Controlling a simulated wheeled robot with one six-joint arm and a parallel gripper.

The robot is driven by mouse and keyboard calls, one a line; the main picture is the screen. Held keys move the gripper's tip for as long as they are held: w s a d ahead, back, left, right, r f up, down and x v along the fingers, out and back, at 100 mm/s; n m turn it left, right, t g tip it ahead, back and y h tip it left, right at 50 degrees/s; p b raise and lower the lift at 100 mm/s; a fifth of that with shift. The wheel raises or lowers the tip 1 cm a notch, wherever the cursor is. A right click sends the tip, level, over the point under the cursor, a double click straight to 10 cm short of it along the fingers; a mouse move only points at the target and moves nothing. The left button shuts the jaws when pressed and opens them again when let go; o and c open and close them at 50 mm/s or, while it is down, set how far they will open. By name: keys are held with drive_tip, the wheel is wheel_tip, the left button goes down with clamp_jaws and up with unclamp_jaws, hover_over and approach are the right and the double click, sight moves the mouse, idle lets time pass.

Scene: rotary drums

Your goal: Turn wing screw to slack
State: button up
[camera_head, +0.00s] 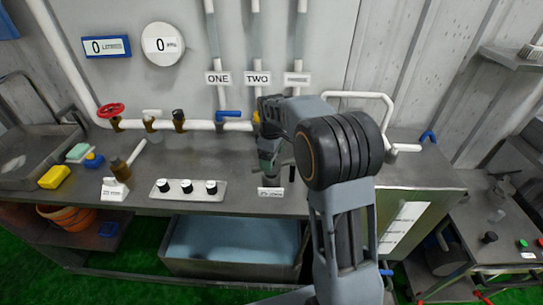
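My arm reaches up and over the workbench from the bottom, and its wrist hides part of the bench. My gripper (271,166) points down over the bench, just behind a small white label plate (270,193). Its fingers are dark and mostly covered, so I cannot tell whether they are open or hold anything. I cannot make out a wing screw clearly; the fitting behind the label is hidden by the gripper. A small dark part (506,177) sticks up on the right-hand bench, too small to name.
A red handwheel (111,110) and a blue valve handle (229,114) sit on white pipes behind. A water tank (232,275) stands below.

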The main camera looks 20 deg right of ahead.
drive_tip(key=shift+n, duration=0.3)
drive_tip(key=o, duration=0.7)
drive_tip(key=shift+a, duration=0.1)
drive_tip(key=shift+o, duration=0.2)
drive_tip(key=shift+r, duration=0.1)
wheel_tip(320, 180, up, 14)
idle(0.4)
